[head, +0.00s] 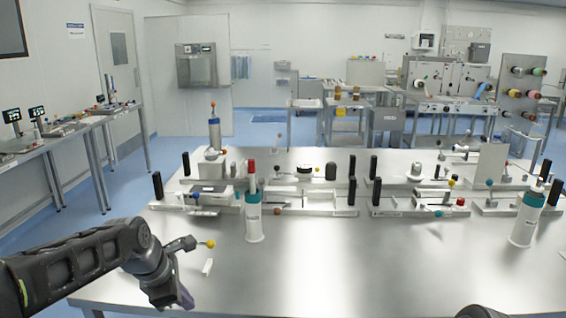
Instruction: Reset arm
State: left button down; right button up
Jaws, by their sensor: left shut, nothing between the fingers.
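My left arm comes in from the left, low over the table's front left part. Its gripper (183,296) points down near the table's front left edge, shut and empty. A small dark lever-like part with a yellow ball (210,244) shows just behind the left wrist; I cannot tell what it stands on. A small white piece (207,266) lies on the table to the right of the gripper, apart from it. Only a dark piece of what may be my right arm shows at the bottom edge on the right; its gripper is out of view.
The metal table (330,265) is bare across its front middle. A white bottle with a red tip (254,222) and another with a teal collar (525,222) stand on it. Several white fixtures with black posts (310,205) fill the back. A side bench (60,135) stands at far left.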

pick_arm(q)
jog(key=s+d+f+m, duration=0.1)
jog(key=d+f+m, duration=0.2)
jog(key=f+m, duration=0.3)
jog(key=s+d+f+m+t+h, duration=0.1)
jog(key=d+f+m, duration=0.25)
jog(key=f, duration=0.45)
jog(key=s+d+f+m, duration=0.1)
jog(key=d+f+m, duration=0.2)
jog(key=f+m, duration=0.35)
jog(key=s+d+f+m+g, duration=0.1)
jog(key=s+d+f+g, duration=0.1)
jog(key=s+f, duration=0.7)
jog(key=s+d+f+m+g+h, duration=0.1)
jog(key=s+d+f+m+g, duration=0.1)
jog(key=s+f, duration=0.7)
jog(key=s, duration=0.7)
jog(key=shift+s+d+f+m+g, duration=0.15)
jog(key=shift+s+f+m+g, duration=0.15)
